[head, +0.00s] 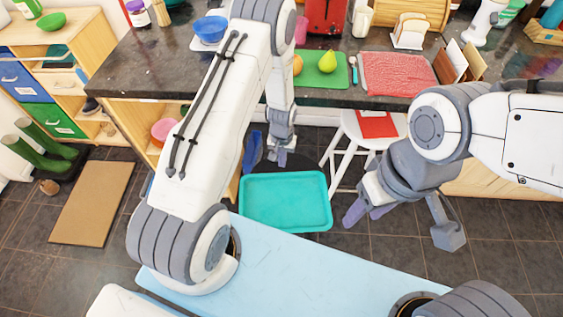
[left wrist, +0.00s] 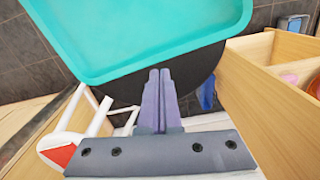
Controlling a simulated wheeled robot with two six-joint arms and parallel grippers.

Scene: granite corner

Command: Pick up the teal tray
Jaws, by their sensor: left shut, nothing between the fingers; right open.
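The teal tray (head: 285,202) lies flat, low in front of the counter, near the middle of the head view. In the left wrist view the tray (left wrist: 140,35) fills the top, with a dark round surface (left wrist: 205,72) showing past its rim. My left gripper (head: 281,157) is just beyond the tray's far edge, shut and empty. In the left wrist view its closed fingers (left wrist: 160,73) point toward the tray's rim; I cannot tell whether they touch. My right gripper (head: 366,213) is open and empty, to the right of the tray.
A white stool (head: 350,150) with a red seat piece (head: 377,124) stands right of my left gripper. The dark counter (head: 140,65) holds a green board (head: 322,78) with fruit and a red mat (head: 397,80). Wooden shelving (left wrist: 248,75) is close at the right in the left wrist view.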

